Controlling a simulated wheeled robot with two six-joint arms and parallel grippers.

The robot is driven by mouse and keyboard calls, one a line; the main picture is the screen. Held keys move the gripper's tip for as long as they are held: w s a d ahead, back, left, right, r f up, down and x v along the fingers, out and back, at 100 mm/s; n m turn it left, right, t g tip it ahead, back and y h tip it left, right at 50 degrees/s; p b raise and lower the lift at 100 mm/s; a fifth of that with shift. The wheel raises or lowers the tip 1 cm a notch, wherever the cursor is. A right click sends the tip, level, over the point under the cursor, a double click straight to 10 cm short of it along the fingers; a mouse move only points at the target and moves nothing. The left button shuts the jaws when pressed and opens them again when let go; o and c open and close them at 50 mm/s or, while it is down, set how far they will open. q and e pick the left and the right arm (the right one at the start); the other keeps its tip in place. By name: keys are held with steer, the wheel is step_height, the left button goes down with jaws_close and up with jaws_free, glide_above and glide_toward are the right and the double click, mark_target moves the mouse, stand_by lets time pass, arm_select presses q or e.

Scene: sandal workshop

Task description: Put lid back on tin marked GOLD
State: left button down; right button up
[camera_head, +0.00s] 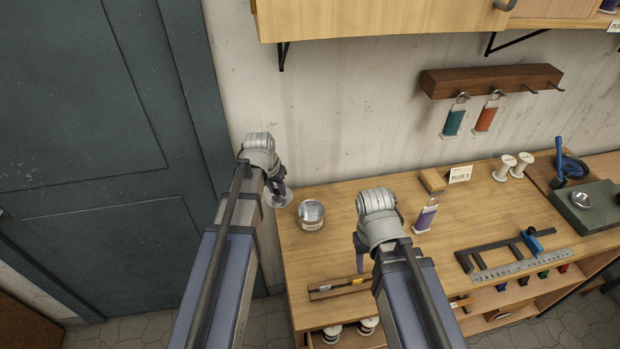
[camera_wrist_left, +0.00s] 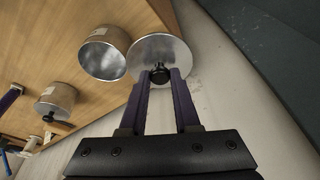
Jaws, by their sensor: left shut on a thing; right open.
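My left gripper (camera_head: 276,190) is shut on the dark knob of a round metal lid (camera_head: 282,200). It holds the lid at the left end of the bench, left of an open metal tin (camera_head: 311,211). In the left wrist view the purple-sided fingers (camera_wrist_left: 160,76) grip the knob, and the shiny lid (camera_wrist_left: 160,50) appears beside the open tin (camera_wrist_left: 103,52), overlapping its rim in the picture. The tin stands upright and looks empty; its small label is too small to read. My right gripper (camera_head: 361,254) is open and empty above the bench.
The left wrist view shows a second metal tin (camera_wrist_left: 57,98) with a dark knob near it. A wall (camera_head: 310,120) stands behind.

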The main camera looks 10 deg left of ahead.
arm_select(q)
steer(key=d+r+m+p, duration=0.1)
steer(key=d+r+p, duration=0.1)
steer(key=d, duration=0.8)
steer(key=shift+r+m, duration=0.4)
steer(key=shift+r, duration=0.15)
arm_select(e)
step_height(320, 180, up, 3)
steer(key=shift+r, duration=0.1)
arm_select(q)
step_height(320, 180, down, 6)
steer(key=b, duration=0.6)
steer(key=shift+f, duration=0.2)
arm_select(e)
step_height(320, 180, down, 7)
steer(key=shift+r, duration=0.2)
arm_select(q)
steer(key=shift+f, duration=0.15)
arm_select(e)
steer(key=shift+f, duration=0.1)
arm_select(q)
steer(key=c, duration=0.6)
jaws_free()
steer(key=shift+o, duration=0.6)
